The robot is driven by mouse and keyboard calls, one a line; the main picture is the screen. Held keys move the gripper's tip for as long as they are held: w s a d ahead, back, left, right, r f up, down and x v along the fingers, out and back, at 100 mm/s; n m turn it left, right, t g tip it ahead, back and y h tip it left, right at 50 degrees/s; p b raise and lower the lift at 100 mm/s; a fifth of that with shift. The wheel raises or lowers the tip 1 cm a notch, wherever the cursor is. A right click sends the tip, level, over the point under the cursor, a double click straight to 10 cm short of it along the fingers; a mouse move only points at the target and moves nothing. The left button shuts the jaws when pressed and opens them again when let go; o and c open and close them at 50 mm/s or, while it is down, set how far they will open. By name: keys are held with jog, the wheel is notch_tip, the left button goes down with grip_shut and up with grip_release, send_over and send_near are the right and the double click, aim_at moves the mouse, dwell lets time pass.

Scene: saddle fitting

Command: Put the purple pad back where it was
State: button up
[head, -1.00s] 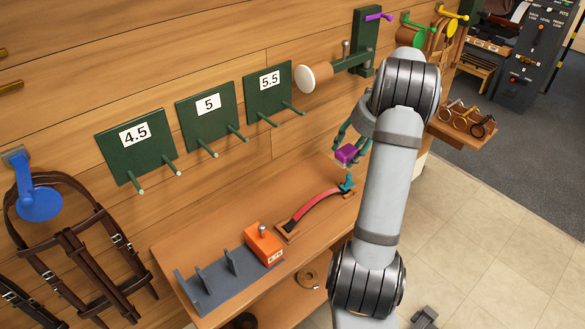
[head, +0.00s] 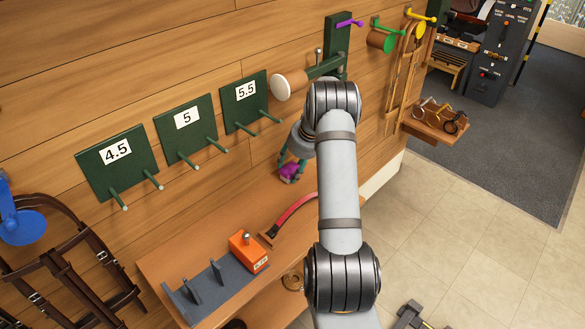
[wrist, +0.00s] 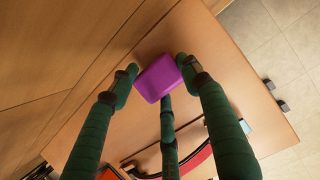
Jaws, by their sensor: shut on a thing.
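The purple pad (wrist: 158,78) is a small rounded block held between the green fingers of my gripper (wrist: 160,82) in the wrist view. In the head view the pad (head: 289,170) is partly covered by the fingers of my gripper (head: 291,174). My gripper is shut on the pad and holds it above the wooden bench, near the wall and below the wooden roller. I cannot tell from these views where the pad was before.
An orange block (head: 248,251) and a grey slotted rack (head: 205,290) stand on the bench's left. Green boards marked 4.5 (head: 117,168), 5 (head: 190,132) and 5.5 (head: 244,101) have pegs jutting out. A roller on a green bracket (head: 287,84) sticks out above my gripper.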

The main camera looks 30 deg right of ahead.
jog(key=shift+f, duration=0.35)
jog(key=shift+f, duration=0.15)
jog(key=o, duration=1)
jog(key=shift+r, duration=0.35)
jog(key=v, duration=1.1)
jog(key=shift+s+d+r, duration=0.1)
jog(key=shift+s+r, duration=0.1)
jog(key=shift+r, duration=0.05)
